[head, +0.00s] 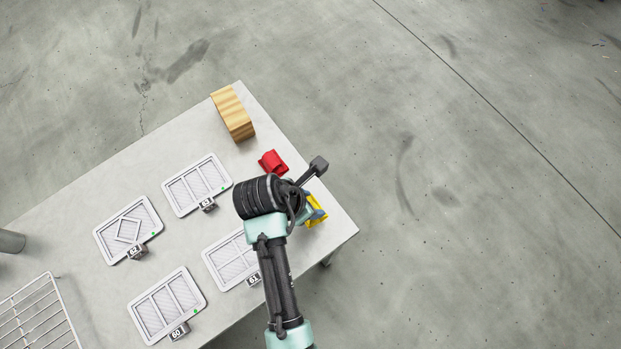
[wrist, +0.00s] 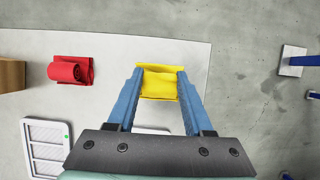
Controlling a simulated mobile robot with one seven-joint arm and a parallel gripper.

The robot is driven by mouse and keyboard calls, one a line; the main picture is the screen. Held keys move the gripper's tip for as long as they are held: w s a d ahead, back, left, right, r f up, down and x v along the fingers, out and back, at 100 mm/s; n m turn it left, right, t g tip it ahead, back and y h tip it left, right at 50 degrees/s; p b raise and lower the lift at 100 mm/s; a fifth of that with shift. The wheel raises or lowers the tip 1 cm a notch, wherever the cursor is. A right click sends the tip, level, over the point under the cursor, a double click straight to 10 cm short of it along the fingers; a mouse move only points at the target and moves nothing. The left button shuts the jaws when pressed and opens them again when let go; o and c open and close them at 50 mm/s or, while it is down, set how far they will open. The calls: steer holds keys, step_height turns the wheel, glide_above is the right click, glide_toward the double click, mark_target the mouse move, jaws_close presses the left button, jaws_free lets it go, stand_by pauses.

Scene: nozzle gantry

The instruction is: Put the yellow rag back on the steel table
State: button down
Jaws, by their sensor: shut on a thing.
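My gripper (wrist: 158,98) has blue fingers and is shut on the yellow rag (wrist: 160,82), which sits between the fingertips in the wrist view. In the head view the rag (head: 316,211) shows partly behind my arm, near the right corner of the steel table (head: 335,232). The pale table top (wrist: 120,48) lies behind and below the rag in the wrist view. I cannot tell whether the rag touches the table.
A red rolled cloth (head: 272,162) and a wooden block (head: 233,114) stand along the far right edge. Several framed panels with number tags, such as the panel tagged 62 (head: 113,229), cover the left and middle. A wire rack (head: 38,312) is at lower left.

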step_height(320, 180, down, 5)
steer(key=shift+r+p, duration=0.1)
steer(key=shift+p, duration=0.25)
steer(key=shift+s+f, duration=0.25)
steer(key=shift+f, duration=0.4)
steer(key=c, duration=0.7)
jaws_free()
steer(key=o, duration=0.4)
steer(key=shift+w, duration=0.2)
